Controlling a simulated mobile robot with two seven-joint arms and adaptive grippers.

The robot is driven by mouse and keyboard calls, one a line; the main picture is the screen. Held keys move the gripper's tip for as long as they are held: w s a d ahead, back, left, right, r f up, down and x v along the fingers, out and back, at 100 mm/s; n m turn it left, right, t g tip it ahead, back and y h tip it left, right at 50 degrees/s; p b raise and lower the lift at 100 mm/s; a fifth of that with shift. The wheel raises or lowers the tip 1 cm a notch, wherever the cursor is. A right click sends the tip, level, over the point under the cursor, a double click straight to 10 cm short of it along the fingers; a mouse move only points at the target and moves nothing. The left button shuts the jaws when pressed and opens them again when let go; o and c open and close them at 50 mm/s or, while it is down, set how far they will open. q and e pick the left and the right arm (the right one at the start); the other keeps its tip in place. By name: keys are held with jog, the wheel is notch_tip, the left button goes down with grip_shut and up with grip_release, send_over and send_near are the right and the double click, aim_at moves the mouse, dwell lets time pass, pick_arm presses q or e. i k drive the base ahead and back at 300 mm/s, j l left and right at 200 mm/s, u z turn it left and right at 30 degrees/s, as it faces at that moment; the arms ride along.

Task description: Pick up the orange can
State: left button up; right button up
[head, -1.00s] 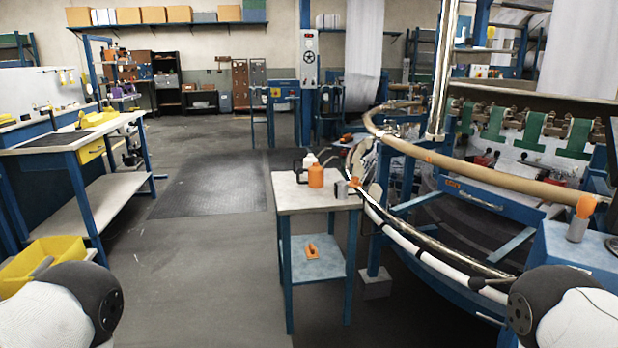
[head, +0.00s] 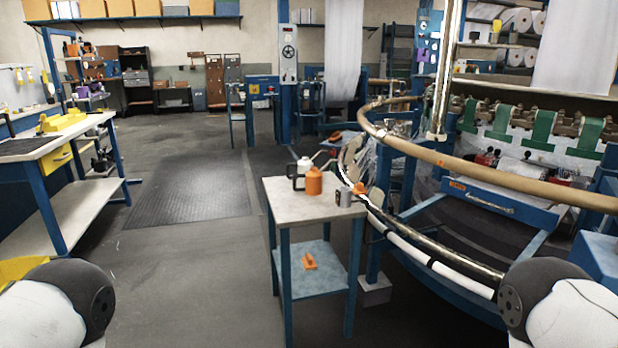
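The orange can (head: 314,182) stands upright on the top of a small blue-legged table (head: 290,212) in the middle of the view. A dark handle shape and a white-topped item (head: 304,166) are close behind and left of it. A small grey item (head: 343,196) and another orange piece (head: 359,188) are at its right. Neither gripper is in view; only rounded parts of my two arms show at the lower left and lower right corners, well apart from the can.
The table's lower shelf holds an orange tool (head: 309,261). The large circular loom (head: 470,165) with its curved rail stands close on the table's right. A workbench (head: 60,150) and a yellow bin (head: 22,268) are at the left. Open floor (head: 185,265) lies between bench and table.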

aim_at(313, 176)
jog(key=i+j, duration=0.2)
jog(key=i+j+z, duration=0.15)
jog(key=j, duration=0.25)
jog(key=i+j, duration=0.25)
jog(key=i+j+z, duration=0.15)
jog(key=j, duration=0.25)
jog(key=i+j, duration=0.25)
jog(key=i+j+z, duration=0.15)
jog(key=j, duration=0.3)
jog(key=i+j, duration=0.15)
jog(key=j, duration=0.2)
jog(key=i+j+z, duration=0.15)
jog(key=j, duration=0.25)
